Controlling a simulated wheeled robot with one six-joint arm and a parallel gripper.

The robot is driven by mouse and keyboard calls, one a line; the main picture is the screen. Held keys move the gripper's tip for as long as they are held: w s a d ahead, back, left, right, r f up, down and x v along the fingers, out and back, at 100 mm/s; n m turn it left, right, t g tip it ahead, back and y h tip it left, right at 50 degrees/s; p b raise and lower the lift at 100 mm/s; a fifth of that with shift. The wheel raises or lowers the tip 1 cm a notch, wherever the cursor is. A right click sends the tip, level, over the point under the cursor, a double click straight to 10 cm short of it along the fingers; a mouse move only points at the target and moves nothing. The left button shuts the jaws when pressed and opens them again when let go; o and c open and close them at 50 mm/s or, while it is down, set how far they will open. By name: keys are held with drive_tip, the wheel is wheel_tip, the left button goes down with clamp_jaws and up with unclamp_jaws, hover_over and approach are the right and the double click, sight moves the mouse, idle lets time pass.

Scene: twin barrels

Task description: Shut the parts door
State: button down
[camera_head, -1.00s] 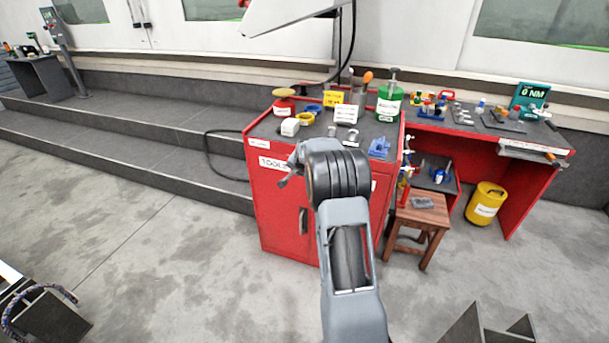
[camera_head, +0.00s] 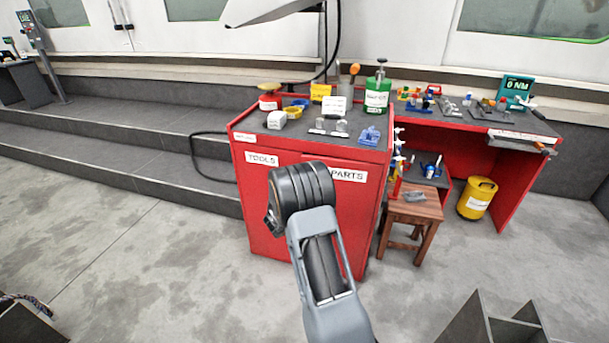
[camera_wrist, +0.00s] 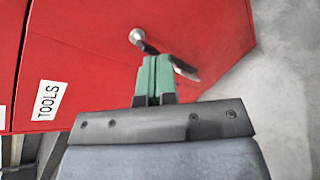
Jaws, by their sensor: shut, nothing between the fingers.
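The parts door (camera_head: 345,215) is the right front panel of the red cabinet, under a white PARTS label (camera_head: 349,175). My arm covers its left side and lower part, and I cannot tell whether it stands slightly ajar. The tools door (camera_head: 256,205) is left of it and looks flush. In the wrist view, my gripper (camera_wrist: 154,60) has green fingers pressed together, empty. They point at the red front, just by a metal handle (camera_wrist: 137,36) on the panel with the TOOLS label (camera_wrist: 48,100). Contact cannot be told. In the head view my wrist hides the fingers.
The cabinet top (camera_head: 300,132) holds several small items. A wooden stool (camera_head: 410,215) stands close to the cabinet's right side, with a red workbench (camera_head: 510,170) and yellow canister (camera_head: 477,197) beyond. Grey steps (camera_head: 110,150) lie behind left. The floor in front left is open.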

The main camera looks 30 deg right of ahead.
drive_tip(key=w+a+r+n+t, duration=0.3)
drive_tip(key=w+r+n+t, duration=0.2)
drive_tip(key=n+t, duration=0.45)
drive_tip(key=w+d+n+g+b, duration=0.1)
drive_tip(key=w+d+g, duration=0.1)
drive_tip(key=w+d, duration=0.7)
drive_tip(key=shift+d+f+n+b, duration=0.25)
drive_tip(key=shift+d+n+b, duration=0.05)
drive_tip(key=shift+d+n, duration=0.1)
